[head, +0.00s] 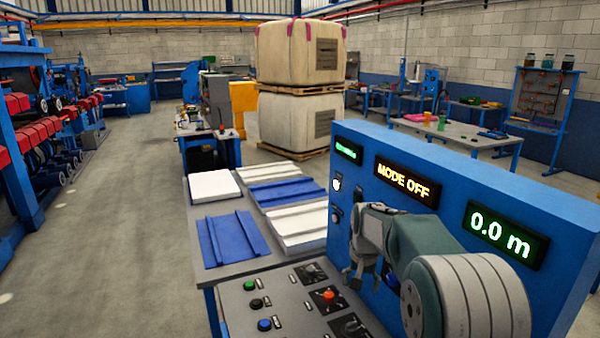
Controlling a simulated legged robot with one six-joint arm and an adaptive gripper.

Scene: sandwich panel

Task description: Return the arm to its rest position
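My arm reaches in from the lower right and bends over the control console (288,322). My gripper (362,277) points down at its end, close in front of the blue upright panel (345,165). The gripper is small and partly covered by its own wrist, so I cannot tell whether its fingers are open or shut. I see no object in it. I cannot tell whether it touches the console. The amber display (405,184) reads MODE OFF. The green display (505,235) reads 0.0 m.
The console carries a red button (329,295), a blue button (264,324) and dark rotary knobs (310,272). Behind it, a table (225,268) holds blue and white panels (232,238). Wrapped bales (300,55) stand farther back. Open floor (120,230) lies left.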

